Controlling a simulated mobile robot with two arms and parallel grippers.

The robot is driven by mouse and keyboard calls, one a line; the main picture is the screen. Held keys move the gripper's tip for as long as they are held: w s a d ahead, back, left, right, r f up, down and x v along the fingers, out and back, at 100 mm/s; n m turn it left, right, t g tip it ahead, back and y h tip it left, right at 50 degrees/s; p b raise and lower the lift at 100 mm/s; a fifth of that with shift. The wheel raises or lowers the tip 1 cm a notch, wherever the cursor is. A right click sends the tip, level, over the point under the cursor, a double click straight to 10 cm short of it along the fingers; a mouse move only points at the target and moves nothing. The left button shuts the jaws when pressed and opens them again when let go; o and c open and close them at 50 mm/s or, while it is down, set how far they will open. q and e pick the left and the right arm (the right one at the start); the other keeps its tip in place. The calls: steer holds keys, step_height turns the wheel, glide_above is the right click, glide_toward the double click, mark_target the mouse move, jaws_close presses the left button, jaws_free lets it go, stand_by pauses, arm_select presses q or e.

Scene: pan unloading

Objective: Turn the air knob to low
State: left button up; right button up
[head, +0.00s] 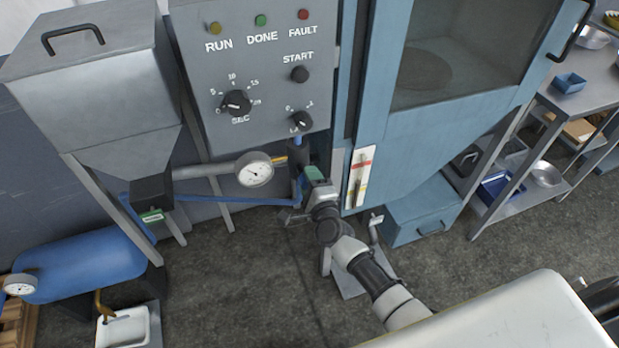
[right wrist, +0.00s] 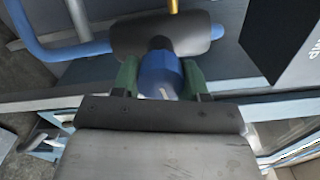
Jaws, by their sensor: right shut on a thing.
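The blue air knob (right wrist: 160,72) sticks out of a dark cylindrical body in the right wrist view. A pale mark shows on its near end. My right gripper (right wrist: 160,80) has its green fingers on both sides of the knob and is shut on it. In the head view my right gripper (head: 314,174) is just below the control panel, at the dark regulator body (head: 297,157). The knob itself is hidden there behind the gripper. I cannot read a low mark. My left gripper is not in view.
The control panel (head: 268,75) with dials and lamps is just above the gripper. A round gauge (head: 254,169) and blue pipe (head: 225,201) are to the left. The blue cabinet (head: 425,130) stands close on the right. Open floor lies below.

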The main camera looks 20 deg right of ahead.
steer(key=n+p, duration=0.1)
steer(key=n, duration=0.2)
steer(key=shift+n, duration=0.4)
steer(key=n+p, duration=0.1)
steer(key=n, duration=0.3)
steer(key=shift+r+n, duration=0.1)
steer(key=shift+n, duration=0.2)
steer(key=n+p, duration=0.1)
steer(key=n, duration=0.2)
steer(key=shift+a+n, duration=0.1)
steer(key=shift+n, duration=0.2)
steer(key=shift+n+p, duration=0.35)
steer(key=shift+n, duration=1.55)
steer(key=o, duration=0.9)
steer(key=shift+r, duration=0.1)
steer(key=s+b, duration=0.1)
steer(key=s, duration=1)
steer(key=shift+w, duration=0.1)
